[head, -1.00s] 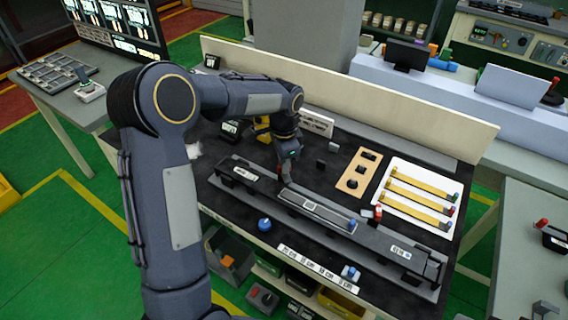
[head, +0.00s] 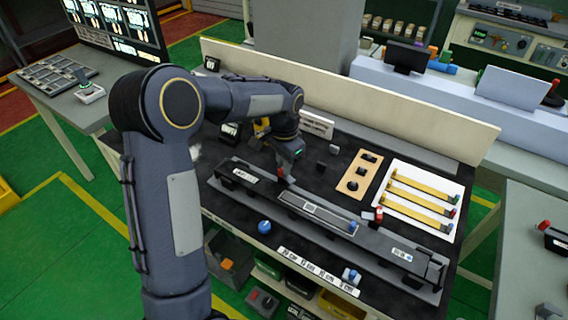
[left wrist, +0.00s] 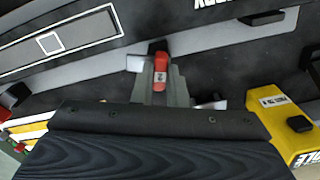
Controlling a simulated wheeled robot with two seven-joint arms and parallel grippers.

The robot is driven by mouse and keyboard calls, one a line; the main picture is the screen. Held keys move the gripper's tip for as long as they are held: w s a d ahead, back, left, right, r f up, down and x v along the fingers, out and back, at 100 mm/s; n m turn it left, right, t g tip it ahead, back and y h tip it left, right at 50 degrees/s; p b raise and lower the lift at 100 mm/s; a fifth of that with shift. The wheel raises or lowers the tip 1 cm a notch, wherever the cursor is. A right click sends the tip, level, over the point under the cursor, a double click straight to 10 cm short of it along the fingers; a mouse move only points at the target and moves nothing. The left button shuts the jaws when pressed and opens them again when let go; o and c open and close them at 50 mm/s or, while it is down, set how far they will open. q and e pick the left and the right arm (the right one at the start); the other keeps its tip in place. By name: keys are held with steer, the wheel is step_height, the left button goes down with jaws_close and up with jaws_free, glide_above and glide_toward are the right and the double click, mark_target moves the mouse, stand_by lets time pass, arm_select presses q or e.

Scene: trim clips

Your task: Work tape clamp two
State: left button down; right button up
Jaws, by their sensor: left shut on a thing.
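The clamp's base is mostly hidden by the gripper. The long fixture (head: 395,245) runs diagonally across the dark bench mat, with a framed grey strip (head: 318,212) on it. The strip also shows at upper left in the left wrist view (left wrist: 75,38). A blue knob (head: 352,227) is at the strip's right end. My right gripper is not in view.
A white tray (head: 455,222) with several yellow strips lies at the bench's right. A small red part (head: 378,213) is near the tray. A blue round knob (head: 264,227) is at the front edge.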

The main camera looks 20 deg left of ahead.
arm_select(q)
steer(key=shift+r, duration=0.1)
steer(key=c, duration=1.4)
jaws_free()
steer(key=shift+c, duration=0.2)
step_height(320, 180, up, 8)
steer(key=shift+f+b, duration=0.25)
steer(key=shift+b, duration=0.05)
steer(key=shift+r, duration=0.1)
